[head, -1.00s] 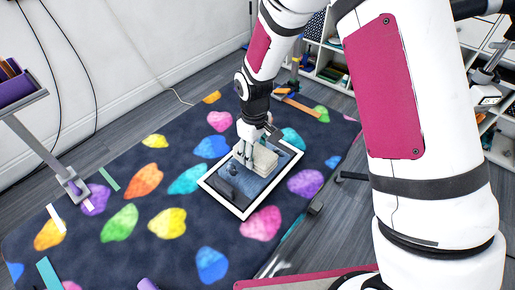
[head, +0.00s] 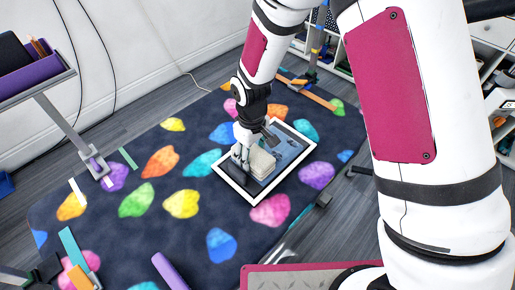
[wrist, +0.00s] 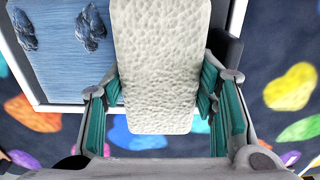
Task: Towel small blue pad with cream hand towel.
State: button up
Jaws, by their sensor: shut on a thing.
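The blue pad (head: 291,146) lies flat inside a white rim (head: 300,166) on the dark patterned rug. In the wrist view the blue pad (wrist: 62,75) fills the upper left and carries two dark grey-blue lumps (wrist: 90,28). My gripper (head: 243,156) is over the left part of the pad, shut on the cream hand towel (head: 262,162). In the wrist view the bumpy towel (wrist: 160,65) sits between the teal-lined fingers (wrist: 163,100) and reaches past the rim. The towel hides part of the pad; I cannot tell whether it touches it.
The rug (head: 130,235) has bright coloured blotches. A grey stand with a purple tray (head: 35,75) is at left. Orange strips (head: 308,93) and a shelf are at the back. A pink-edged plate (head: 300,277) is at the bottom.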

jog(key=shift+r+p, duration=1.9)
jog(key=shift+r, duration=2.1)
